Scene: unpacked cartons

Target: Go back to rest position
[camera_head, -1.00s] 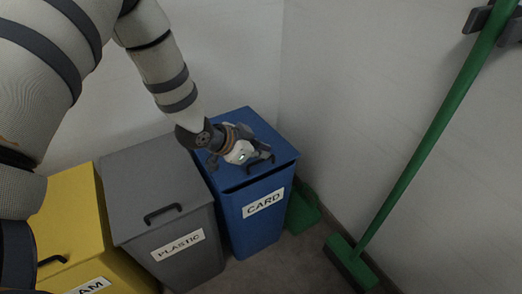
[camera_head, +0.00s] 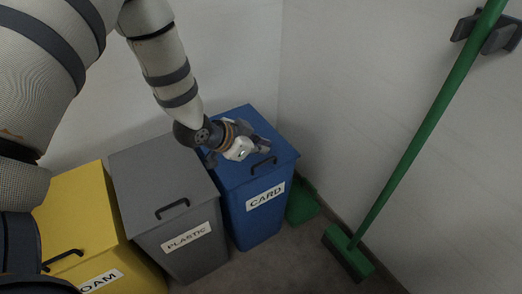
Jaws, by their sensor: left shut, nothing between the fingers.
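My left arm comes in from the upper left. My left gripper (camera_head: 257,146) is over the lid of the blue bin marked CARD (camera_head: 262,215), near the lid's dark handle (camera_head: 264,165). Its fingers are shut with nothing seen between them. The bin's lid is down. I cannot tell whether the gripper touches the lid. My right gripper is not in view.
A grey bin marked PLASTIC (camera_head: 160,177) and a yellow bin (camera_head: 75,212) stand in a row left of the blue bin, lids down. A green broom (camera_head: 415,145) leans at the right wall. A green dustpan (camera_head: 302,204) is beside the blue bin.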

